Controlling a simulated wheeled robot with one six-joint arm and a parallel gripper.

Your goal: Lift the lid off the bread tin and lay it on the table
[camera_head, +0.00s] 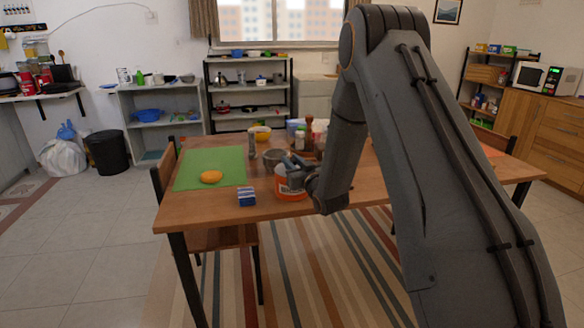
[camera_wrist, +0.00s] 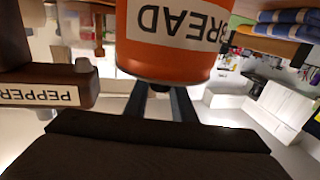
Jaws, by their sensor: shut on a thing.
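The bread tin (camera_head: 290,189) is orange with a white label and stands near the table's front edge. In the wrist view the tin (camera_wrist: 170,55) is upside down, with "BREAD" partly readable on its label. My gripper (camera_head: 293,166) is at the top of the tin and covers much of it in the head view. In the wrist view my gripper (camera_wrist: 160,90) is shut at the tin's lid end, where a dark rim shows. The lid is mostly hidden by the fingers, and I see no clear gap between it and the tin.
The wooden table (camera_head: 215,208) also holds a green mat (camera_head: 217,160) with an orange-yellow item (camera_head: 211,177). A blue and white block (camera_head: 247,196) lies left of the tin. A brown pepper container (camera_wrist: 40,90) is close by. The table's front left is bare.

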